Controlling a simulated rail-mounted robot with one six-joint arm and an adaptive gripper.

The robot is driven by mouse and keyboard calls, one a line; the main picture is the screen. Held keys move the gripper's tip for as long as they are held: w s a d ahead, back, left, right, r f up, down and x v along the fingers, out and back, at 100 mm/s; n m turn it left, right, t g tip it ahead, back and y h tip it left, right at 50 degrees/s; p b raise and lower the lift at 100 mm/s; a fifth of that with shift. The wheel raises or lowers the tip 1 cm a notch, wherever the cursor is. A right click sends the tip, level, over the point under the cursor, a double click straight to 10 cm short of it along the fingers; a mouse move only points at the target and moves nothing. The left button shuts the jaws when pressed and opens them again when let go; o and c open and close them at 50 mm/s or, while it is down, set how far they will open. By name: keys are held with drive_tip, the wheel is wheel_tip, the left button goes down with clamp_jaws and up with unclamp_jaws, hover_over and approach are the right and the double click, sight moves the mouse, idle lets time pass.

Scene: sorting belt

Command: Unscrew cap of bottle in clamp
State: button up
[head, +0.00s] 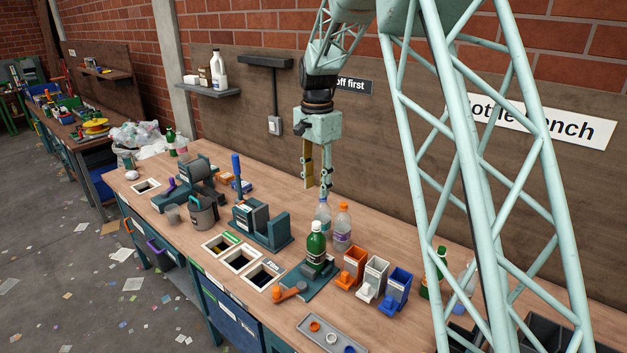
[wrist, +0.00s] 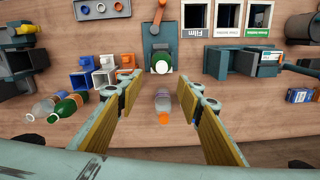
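A green bottle (head: 316,250) with a white cap (head: 316,226) stands upright in a dark teal clamp (head: 310,284) with an orange handle (head: 289,292). The wrist view shows the white cap (wrist: 161,67) from above, with the clamp (wrist: 157,42) around the bottle. My gripper (head: 318,187) is open and empty, pointing down, above and behind the clamped bottle. In the wrist view my gripper (wrist: 158,84) has its fingers wide apart, and the white cap lies just beyond the fingertips. A clear bottle with an orange cap (wrist: 163,117) appears between the fingers, below them.
Labelled bench openings (head: 241,261) and a dark teal device (head: 262,228) lie to the left.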

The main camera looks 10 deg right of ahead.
sight(316, 223)
drive_tip(key=shift+w+f, duration=0.25)
drive_tip(key=shift+w, duration=0.2)
drive_tip(key=shift+s+f, duration=0.1)
drive_tip(key=shift+f, duration=6.8)
drive_tip(key=shift+c, duration=0.7)
drive_tip(key=c, duration=0.8)
drive_tip(key=shift+c, duration=0.2)
drive_tip(key=shift+n, duration=0.3)
drive_tip(key=shift+n, duration=1.9)
